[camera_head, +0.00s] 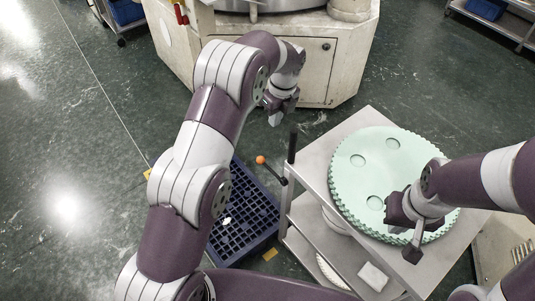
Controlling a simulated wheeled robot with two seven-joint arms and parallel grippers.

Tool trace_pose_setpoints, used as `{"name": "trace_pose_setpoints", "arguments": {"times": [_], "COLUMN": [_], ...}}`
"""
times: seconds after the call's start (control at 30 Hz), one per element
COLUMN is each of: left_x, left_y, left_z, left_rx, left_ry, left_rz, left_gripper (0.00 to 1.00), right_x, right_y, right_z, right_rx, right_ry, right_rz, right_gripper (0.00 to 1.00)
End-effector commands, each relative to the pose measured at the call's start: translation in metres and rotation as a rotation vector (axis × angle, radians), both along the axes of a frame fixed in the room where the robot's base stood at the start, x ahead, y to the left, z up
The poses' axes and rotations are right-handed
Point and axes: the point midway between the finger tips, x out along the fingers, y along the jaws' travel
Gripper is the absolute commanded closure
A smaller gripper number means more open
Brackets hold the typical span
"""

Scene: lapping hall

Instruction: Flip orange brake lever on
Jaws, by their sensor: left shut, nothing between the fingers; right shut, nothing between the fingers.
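The orange brake lever (260,160) shows as an orange ball on a thin dark arm. The arm joins the left side of the grey cart (312,160), near its black upright handle (292,147). My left gripper (275,118) is shut and empty. In the picture it is above the orange ball and apart from it, in front of the cream machine. My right gripper (412,252) is shut and empty, over the front right part of the cart. The lever's pivot is too small to make out.
A mint green toothed disc (375,150) with round recesses lies on the cart top. A blue slatted pallet (245,215) lies on the floor left of the cart. A cream machine (310,75) stands at the back. Green floor is open at the left.

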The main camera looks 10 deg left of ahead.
Motion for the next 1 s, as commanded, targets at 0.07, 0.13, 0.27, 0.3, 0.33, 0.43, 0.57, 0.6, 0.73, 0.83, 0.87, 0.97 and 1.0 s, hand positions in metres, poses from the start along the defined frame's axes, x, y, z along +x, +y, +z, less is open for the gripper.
{"name": "trace_pose_setpoints", "arguments": {"times": [0.07,0.13,0.27,0.3,0.33,0.43,0.57,0.6,0.73,0.83,0.87,0.97,1.0], "left_x": [0.000,0.000,0.001,0.001,0.001,0.002,0.002,0.003,0.003,0.004,0.004,0.005,0.005], "left_y": [0.000,0.001,0.003,0.005,0.006,0.009,0.012,0.013,0.017,0.020,0.021,0.023,0.024], "left_z": [-0.003,-0.011,-0.038,-0.047,-0.055,-0.070,-0.092,-0.101,-0.129,-0.150,-0.156,-0.174,-0.180], "left_rx": [0.000,0.000,0.000,0.000,0.000,0.000,0.000,0.000,0.000,0.000,0.000,0.000,0.000], "left_ry": [0.000,0.000,0.000,0.000,0.000,0.001,0.003,0.002,0.002,0.001,0.002,0.001,0.001], "left_rz": [0.001,0.001,0.002,0.002,0.002,0.002,0.002,0.002,0.002,0.002,0.003,0.003,0.003], "left_gripper": [1.00,1.00,1.00,1.00,1.00,1.00,1.00,1.00,1.00,1.00,1.00,1.00,1.00], "right_x": [0.000,0.000,0.000,0.000,0.000,-0.001,0.000,0.000,0.000,0.000,0.000,0.000,0.000], "right_y": [0.000,0.000,0.000,0.000,0.000,0.000,0.000,0.000,0.000,0.000,0.000,0.000,0.000], "right_z": [-0.003,-0.011,-0.038,-0.047,-0.055,-0.066,-0.059,-0.057,-0.056,-0.055,-0.055,-0.054,-0.054], "right_rx": [0.000,0.000,0.000,0.000,0.000,0.000,0.000,0.000,0.000,0.000,0.000,0.000,0.000], "right_ry": [0.000,0.000,0.000,0.000,0.000,0.002,-0.001,-0.001,0.000,0.000,0.000,0.000,0.000], "right_rz": [0.000,0.000,0.000,0.000,0.000,0.000,0.000,0.000,0.000,0.000,0.000,0.000,0.000], "right_gripper": [1.00,1.00,1.00,1.00,1.00,1.00,1.00,1.00,1.00,1.00,1.00,1.00,1.00]}}
